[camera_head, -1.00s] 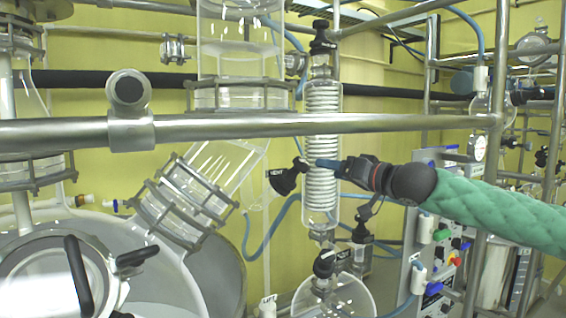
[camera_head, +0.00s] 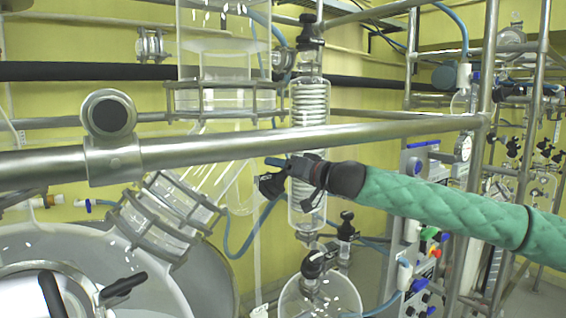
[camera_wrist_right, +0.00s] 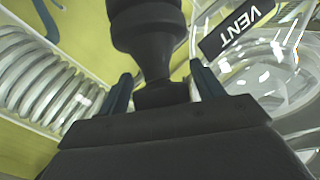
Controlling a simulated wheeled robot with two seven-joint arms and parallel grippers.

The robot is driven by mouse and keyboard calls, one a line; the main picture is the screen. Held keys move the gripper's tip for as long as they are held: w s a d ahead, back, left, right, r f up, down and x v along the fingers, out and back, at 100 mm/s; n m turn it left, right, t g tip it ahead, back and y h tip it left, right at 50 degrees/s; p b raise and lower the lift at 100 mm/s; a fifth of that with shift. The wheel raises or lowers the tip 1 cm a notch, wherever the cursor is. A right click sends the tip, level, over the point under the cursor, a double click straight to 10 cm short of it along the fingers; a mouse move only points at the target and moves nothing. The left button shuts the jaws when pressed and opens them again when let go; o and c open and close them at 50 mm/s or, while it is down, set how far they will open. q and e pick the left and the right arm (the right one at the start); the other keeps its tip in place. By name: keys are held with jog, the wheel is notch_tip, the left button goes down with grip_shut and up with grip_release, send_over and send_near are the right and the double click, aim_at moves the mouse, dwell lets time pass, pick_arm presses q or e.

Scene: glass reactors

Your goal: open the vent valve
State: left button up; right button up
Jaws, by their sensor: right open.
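The vent valve (camera_head: 270,186) is a black knob on the glassware left of the coiled condenser in the head view. My right gripper (camera_head: 280,164) is right at it, partly covering it and its label. In the right wrist view, the black knob (camera_wrist_right: 148,28) and its narrower neck stand between the two fingers of my open right gripper (camera_wrist_right: 163,92). One finger is on each side of the neck; I cannot tell whether they touch it. A black tag reading VENT (camera_wrist_right: 237,32) hangs beside the knob. My left gripper is not in view.
A thick horizontal steel rail (camera_head: 300,138) crosses in front of the glassware. The coiled glass condenser (camera_head: 308,115) stands just behind my right gripper. A large glass vessel (camera_head: 190,285) is at lower left. A control panel (camera_head: 400,255) with coloured buttons is below my right arm.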

jog(key=shift+s+d+r, duration=0.1)
jog(key=shift+s+d, duration=0.05)
jog(key=shift+d, duration=0.05)
jog(key=shift+a, duration=0.15)
jog(key=shift+c, duration=0.2)
jog(key=shift+w+a, duration=0.1)
jog(key=shift+w, duration=0.1)
jog(key=c, duration=1)
jog(key=shift+o, duration=0.2)
jog(key=shift+n+y, duration=0.3)
